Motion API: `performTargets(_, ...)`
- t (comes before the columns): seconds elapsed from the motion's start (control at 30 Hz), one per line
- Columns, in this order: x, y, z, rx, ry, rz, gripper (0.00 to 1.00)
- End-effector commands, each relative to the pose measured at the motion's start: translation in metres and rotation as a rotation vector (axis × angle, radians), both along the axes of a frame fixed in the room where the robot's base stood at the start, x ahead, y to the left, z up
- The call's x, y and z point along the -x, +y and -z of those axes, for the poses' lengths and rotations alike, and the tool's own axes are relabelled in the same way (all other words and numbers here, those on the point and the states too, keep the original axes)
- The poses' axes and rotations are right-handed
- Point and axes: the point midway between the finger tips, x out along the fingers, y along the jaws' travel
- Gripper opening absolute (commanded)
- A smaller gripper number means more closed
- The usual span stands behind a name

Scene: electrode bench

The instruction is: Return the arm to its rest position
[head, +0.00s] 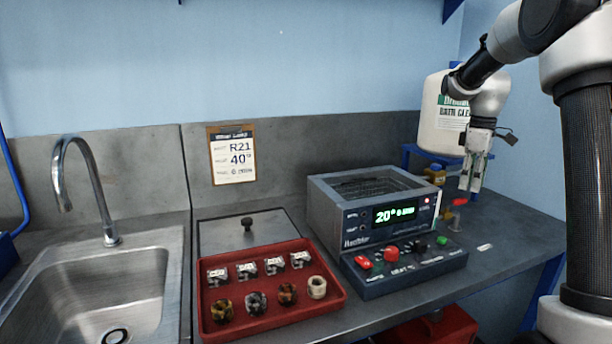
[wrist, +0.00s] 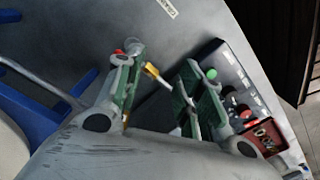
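My arm reaches down from the upper right in the head view. My gripper (head: 474,178) hangs fingers-down above the right part of the bench, beside the white jug (head: 445,120). In the wrist view my gripper (wrist: 163,82) has its two green-padded fingers spread apart. I see nothing clasped between them; a small yellow-tipped item (wrist: 152,71) shows in the gap, and I cannot tell how far below it is.
The bath unit (head: 375,215) with its lit display and button panel (head: 405,268) stands left of my gripper. A small red-topped item (head: 459,203) is close below it. A red tray (head: 330,300) of several parts and a sink (head: 125,290) lie further left.

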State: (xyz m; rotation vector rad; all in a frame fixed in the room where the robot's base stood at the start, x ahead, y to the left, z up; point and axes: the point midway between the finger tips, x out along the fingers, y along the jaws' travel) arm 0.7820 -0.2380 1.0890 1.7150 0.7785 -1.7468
Motion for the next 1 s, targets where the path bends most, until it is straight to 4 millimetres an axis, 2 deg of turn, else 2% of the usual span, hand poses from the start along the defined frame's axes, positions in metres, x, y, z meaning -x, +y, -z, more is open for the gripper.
performTargets(0.03, 0.027, 0.008, -0.006, 0.004, -0.009, 0.138, 0.38)
performTargets(0.1, 0.066, 0.021, -0.012, 0.006, -0.031, 0.348, 0.38)
performTargets(0.3, 0.176, 0.052, -0.022, -0.016, -0.107, 0.761, 0.38)
performTargets(0.4, 0.228, 0.065, -0.020, -0.039, -0.152, 0.872, 0.38)
performTargets(0.53, 0.283, 0.076, -0.013, -0.071, -0.214, 0.892, 0.38)
performTargets(0.6, 0.304, 0.080, -0.011, -0.087, -0.246, 0.876, 0.38)
performTargets(0.7, 0.319, 0.084, -0.015, -0.112, -0.298, 0.857, 0.38)
performTargets(0.83, 0.322, 0.087, -0.028, -0.141, -0.359, 0.839, 0.38)
performTargets(1.0, 0.322, 0.089, -0.031, -0.148, -0.370, 0.831, 0.38)
